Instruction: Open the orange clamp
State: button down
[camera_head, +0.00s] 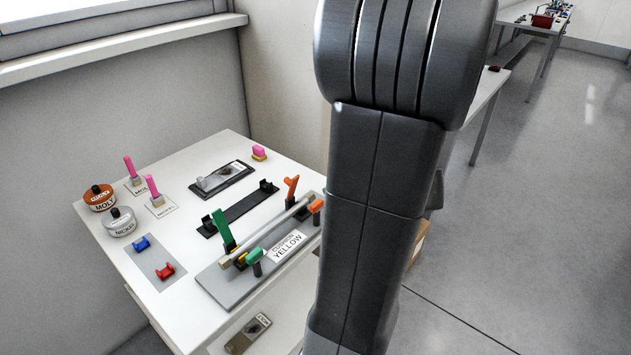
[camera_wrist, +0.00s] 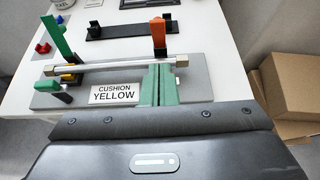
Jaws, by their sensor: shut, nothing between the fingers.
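The orange clamp (camera_head: 291,188) stands at the right end of a grey plate on the table, with its lever raised. In the wrist view its lever (camera_wrist: 158,34) stands upright just beyond the right end of a pale rod. A shorter orange-topped part (camera_head: 316,205) sits in front of it in the head view; the wrist view does not clearly show this part. My gripper (camera_wrist: 160,68) is shut and empty, its green fingers at the near side of the rod, in front of the orange lever. Whether they touch anything is unclear. My arm hides the gripper in the head view.
The rod (camera_head: 265,232) lies along the plate (camera_head: 212,278), labelled CUSHION YELLOW. A green lever (camera_head: 223,228) stands at its left end. A black bracket (camera_head: 237,208), tins (camera_head: 99,198) and red and blue blocks share the table. Cardboard boxes (camera_wrist: 295,85) stand at right.

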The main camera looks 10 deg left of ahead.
aim_at(295, 188)
jog(key=x, duration=1)
jog(key=shift+w, duration=0.1)
jog(key=shift+r, duration=0.2)
